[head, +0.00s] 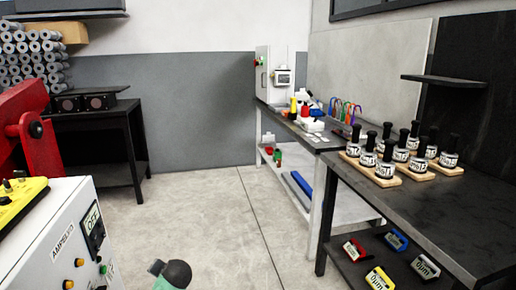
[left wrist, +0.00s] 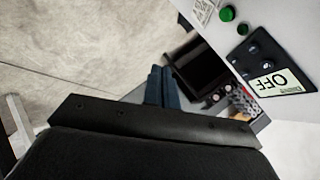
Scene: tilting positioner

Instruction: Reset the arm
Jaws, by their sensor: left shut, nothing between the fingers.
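My left gripper (left wrist: 160,86) shows in the left wrist view, with its two dark blue fingers together and nothing between them. The fingers are near the white control cabinet (left wrist: 218,50), which has green buttons (left wrist: 227,14) and a panel reading OFF (left wrist: 268,80). I cannot tell whether they touch it. In the head view the white cabinet (head: 50,245) stands at the lower left. A red machine part (head: 38,135), perhaps the positioner, is at the left edge, partly cut off. My left gripper is not seen in the head view. My right gripper is in neither view.
A black bench (head: 430,210) on the right holds several black-topped bottles (head: 385,170) on wooden blocks. Colored boxes (head: 397,240) sit on its lower shelf. A farther bench (head: 320,142) holds tools. A black table (head: 95,125) stands at the back left. The middle floor (head: 210,210) is clear.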

